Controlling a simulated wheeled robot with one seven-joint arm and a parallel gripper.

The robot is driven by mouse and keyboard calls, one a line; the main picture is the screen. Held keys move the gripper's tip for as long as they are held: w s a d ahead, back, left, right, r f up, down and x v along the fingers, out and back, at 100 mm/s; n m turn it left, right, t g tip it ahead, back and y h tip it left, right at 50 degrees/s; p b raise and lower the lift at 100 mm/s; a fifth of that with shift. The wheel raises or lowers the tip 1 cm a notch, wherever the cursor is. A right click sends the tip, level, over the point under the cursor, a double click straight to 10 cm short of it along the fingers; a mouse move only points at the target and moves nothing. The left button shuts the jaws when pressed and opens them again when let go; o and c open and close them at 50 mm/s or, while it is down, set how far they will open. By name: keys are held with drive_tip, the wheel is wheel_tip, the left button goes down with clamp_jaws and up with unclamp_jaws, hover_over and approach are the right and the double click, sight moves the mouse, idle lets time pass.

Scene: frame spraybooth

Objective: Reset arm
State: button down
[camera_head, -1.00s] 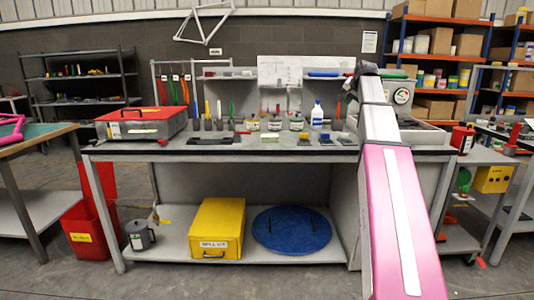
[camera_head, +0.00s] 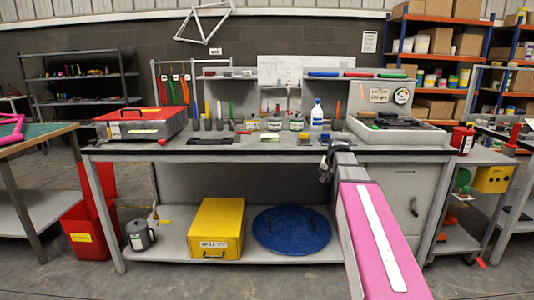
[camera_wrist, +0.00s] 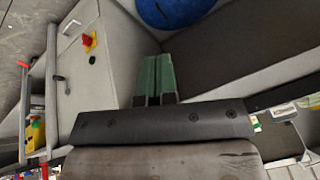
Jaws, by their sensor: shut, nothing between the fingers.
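My gripper shows in the wrist view with its two green fingers (camera_wrist: 154,80) side by side and closed together, with nothing held. In the head view my pink and grey arm reaches up from the lower right, and its dark end (camera_head: 327,165) is just in front of the workbench (camera_head: 230,157), around the height of the bench top. The fingers themselves cannot be made out in the head view. In the wrist view the fingers point toward the space under the bench, where the blue round lid (camera_wrist: 170,10) shows at the top.
The bench top holds a red-lidded case (camera_head: 142,123), a spray bottle (camera_head: 317,113) and several small pots. Below are a yellow box (camera_head: 217,228) and the blue round lid (camera_head: 291,230). A grey cabinet (camera_head: 405,190) stands at the right under the bench. Red bins (camera_head: 88,230) stand at left.

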drive_tip(key=s+a+f+n+g, duration=0.2)
drive_tip(key=s+a+f, duration=0.1)
drive_tip(key=s+f, duration=0.9)
drive_tip(key=s+a+f+n+g+h, duration=0.1)
drive_tip(key=s+a+f, duration=0.3)
drive_tip(key=s+f, duration=0.8)
drive_tip(key=shift+s+a+f+n+g, duration=0.15)
drive_tip(key=shift+a+f+n+g, duration=0.15)
drive_tip(key=shift+n+g, duration=0.5)
